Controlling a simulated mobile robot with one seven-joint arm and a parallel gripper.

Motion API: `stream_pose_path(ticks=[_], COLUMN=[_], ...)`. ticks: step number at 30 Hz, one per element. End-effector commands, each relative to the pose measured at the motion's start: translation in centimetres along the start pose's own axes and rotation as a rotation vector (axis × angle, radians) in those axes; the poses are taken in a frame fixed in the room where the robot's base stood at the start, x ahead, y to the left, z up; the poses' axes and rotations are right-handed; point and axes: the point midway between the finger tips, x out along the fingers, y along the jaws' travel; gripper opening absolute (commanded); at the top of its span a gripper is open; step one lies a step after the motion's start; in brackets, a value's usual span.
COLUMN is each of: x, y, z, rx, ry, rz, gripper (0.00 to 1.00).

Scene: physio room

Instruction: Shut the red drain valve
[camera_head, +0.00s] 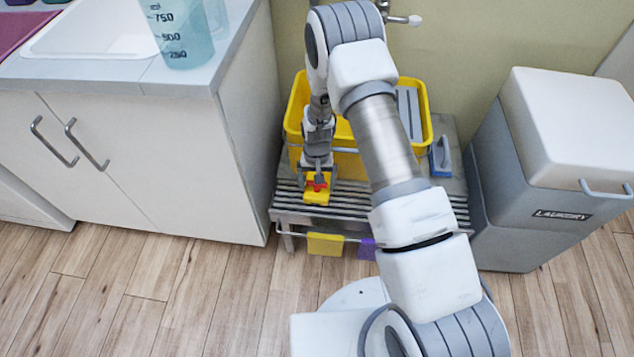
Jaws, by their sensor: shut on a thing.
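The red drain valve (318,183) is a small red handle on a yellow block at the front of the yellow tub (424,112). The tub stands on a slatted metal rack (345,197). My gripper (318,181) points down at the valve and is shut on its red handle. The fingers cover part of the handle, so its exact angle is hard to tell. My arm hides the middle of the tub.
A white cabinet (150,165) with a sink and a measuring jug (183,40) stands at the left. A grey laundry bin (545,210) stands at the right. A blue-grey brush-like item (441,155) sits beside the tub. Yellow (325,244) and purple (367,248) cloths hang from the rack's front rail.

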Motion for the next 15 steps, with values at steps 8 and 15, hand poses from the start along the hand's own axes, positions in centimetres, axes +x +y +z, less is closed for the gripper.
stream_pose_path(ticks=[8, 15], x=[-0.02, -0.03], y=[0.10, 0.10], z=[0.06, 0.06], rx=[-0.065, -0.076], ry=[-0.002, -0.002], rz=[0.001, 0.002], gripper=[0.41, 0.41])
